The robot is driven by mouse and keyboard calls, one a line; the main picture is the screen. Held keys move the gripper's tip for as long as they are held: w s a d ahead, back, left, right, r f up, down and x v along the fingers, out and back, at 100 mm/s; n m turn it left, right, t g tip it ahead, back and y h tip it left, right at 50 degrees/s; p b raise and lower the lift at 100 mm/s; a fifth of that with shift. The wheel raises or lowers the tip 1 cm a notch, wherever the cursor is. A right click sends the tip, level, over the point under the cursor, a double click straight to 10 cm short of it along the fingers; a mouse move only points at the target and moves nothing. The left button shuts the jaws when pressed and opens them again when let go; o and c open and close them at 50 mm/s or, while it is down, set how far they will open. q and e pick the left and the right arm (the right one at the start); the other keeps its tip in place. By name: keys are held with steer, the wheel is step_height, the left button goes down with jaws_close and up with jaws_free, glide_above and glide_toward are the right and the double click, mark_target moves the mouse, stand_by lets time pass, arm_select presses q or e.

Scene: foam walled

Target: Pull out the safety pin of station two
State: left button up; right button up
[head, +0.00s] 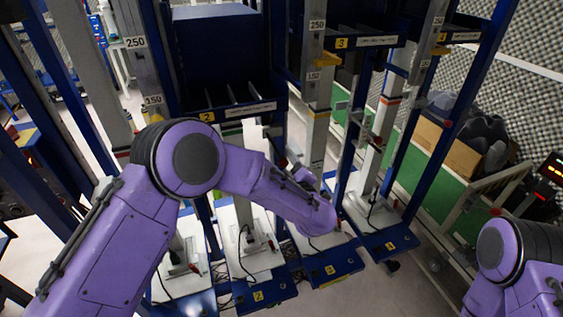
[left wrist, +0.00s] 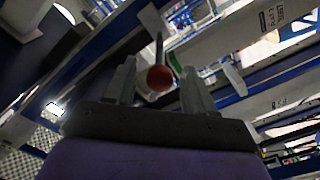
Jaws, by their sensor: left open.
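Station two is the blue frame with the yellow 2 label (head: 207,117) under a dark blue box and another yellow 2 (head: 258,296) on its base plate. In the left wrist view a red ball knob (left wrist: 160,78) on a thin dark rod shows between the two fingers of my left gripper (left wrist: 158,90). The fingers are open, with a gap on each side of the knob. I cannot tell from these views which station the knob belongs to. In the head view my left forearm crosses in front of stations two and three and hides part of their columns.
Station three (head: 330,270) and station four (head: 389,245) stand to the right, with blue bases and tall posts. Cables lie on the bases. My right arm shows at the lower right, its gripper out of view. Green floor and a cardboard box (head: 445,147) lie beyond.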

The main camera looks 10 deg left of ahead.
arm_select(q)
steer(key=b+v, duration=0.2)
steer(key=v, duration=0.7)
steer(key=shift+w, duration=0.1)
